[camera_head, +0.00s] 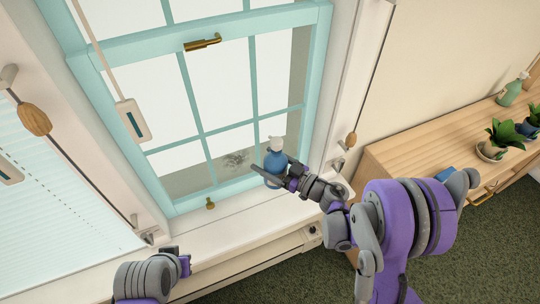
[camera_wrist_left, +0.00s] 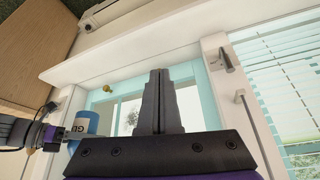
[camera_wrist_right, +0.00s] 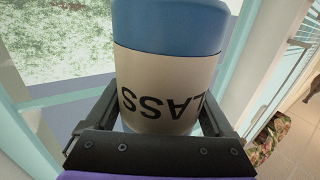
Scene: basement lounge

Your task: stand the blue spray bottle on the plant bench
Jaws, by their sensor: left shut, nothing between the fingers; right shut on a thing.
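The blue spray bottle (camera_head: 275,158) has a white spray head and is upright in front of the window, over the sill. My right gripper (camera_head: 271,176) is shut around its body. In the right wrist view the bottle's pale label (camera_wrist_right: 158,90) shows between the two fingers; I cannot tell whether its base touches the sill. My left gripper (camera_head: 184,262) is low at the left, near the sill; in the left wrist view its fingers (camera_wrist_left: 158,100) are shut and empty. The wooden plant bench (camera_head: 415,145) runs along the right wall.
Potted plants (camera_head: 492,151) and (camera_head: 531,124) and a green spray bottle (camera_head: 511,92) stand on the bench's right part. The bench's left part looks clear. A window cord with a white tag (camera_head: 132,121) hangs at left.

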